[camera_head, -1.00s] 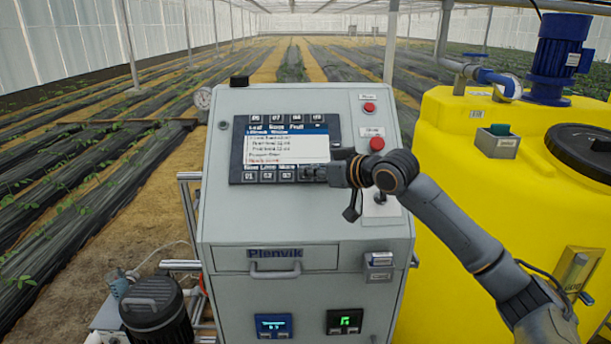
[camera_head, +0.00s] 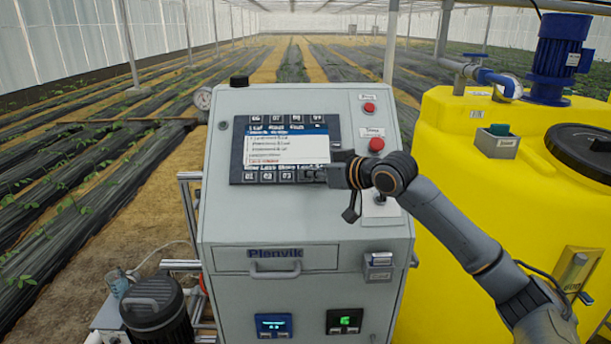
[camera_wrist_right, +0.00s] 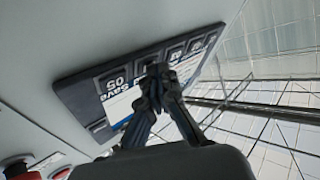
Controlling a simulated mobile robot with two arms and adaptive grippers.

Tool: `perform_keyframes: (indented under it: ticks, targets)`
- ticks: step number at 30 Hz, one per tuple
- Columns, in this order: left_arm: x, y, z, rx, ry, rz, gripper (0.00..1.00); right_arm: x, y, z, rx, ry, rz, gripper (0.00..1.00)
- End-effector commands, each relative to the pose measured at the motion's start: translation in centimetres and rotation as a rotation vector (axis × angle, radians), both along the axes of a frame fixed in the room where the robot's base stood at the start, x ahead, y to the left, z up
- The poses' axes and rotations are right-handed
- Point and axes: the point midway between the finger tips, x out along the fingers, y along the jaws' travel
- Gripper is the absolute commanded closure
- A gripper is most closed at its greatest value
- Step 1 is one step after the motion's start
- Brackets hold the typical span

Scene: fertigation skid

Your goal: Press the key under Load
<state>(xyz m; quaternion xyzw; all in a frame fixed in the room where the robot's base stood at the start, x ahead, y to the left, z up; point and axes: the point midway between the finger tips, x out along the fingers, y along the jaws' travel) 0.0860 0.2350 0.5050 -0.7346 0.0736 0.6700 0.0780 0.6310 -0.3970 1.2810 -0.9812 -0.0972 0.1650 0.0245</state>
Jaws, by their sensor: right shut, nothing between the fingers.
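The control panel's screen (camera_head: 286,150) sits on the sloped top of the grey cabinet, with a row of keys above and below it. The lower labels read roughly as Less, More and Load, with the last one cut off by my gripper. My right gripper (camera_head: 310,175) is shut and empty, with its fingertips at the lower key row, right of key 03 (camera_head: 285,177). They hide the key under Load. In the right wrist view, the shut fingertips (camera_wrist_right: 160,72) are beside key 05 (camera_wrist_right: 112,82), marked Save; contact cannot be told. My left gripper is not in view.
Two red buttons, an upper one (camera_head: 369,107) and a lower one (camera_head: 376,144), are right of the screen. A black-handled switch (camera_head: 380,197) is below my wrist. A yellow tank (camera_head: 450,150) stands close on the right. A drawer handle (camera_head: 275,270) protrudes from the cabinet's front.

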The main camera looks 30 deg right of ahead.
Motion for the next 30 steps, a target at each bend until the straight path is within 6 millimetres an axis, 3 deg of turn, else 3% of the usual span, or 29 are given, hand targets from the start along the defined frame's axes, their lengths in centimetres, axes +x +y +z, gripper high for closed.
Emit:
perform_keyframes:
  ticks: [17, 30]
  targets:
    - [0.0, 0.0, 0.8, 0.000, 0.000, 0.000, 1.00, -0.8, 0.5, 1.0, 0.000, 0.000, 0.000, 1.00]
    - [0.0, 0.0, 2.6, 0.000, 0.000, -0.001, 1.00, -3.0, 1.9, 4.1, -0.001, 0.000, 0.000, 1.00]
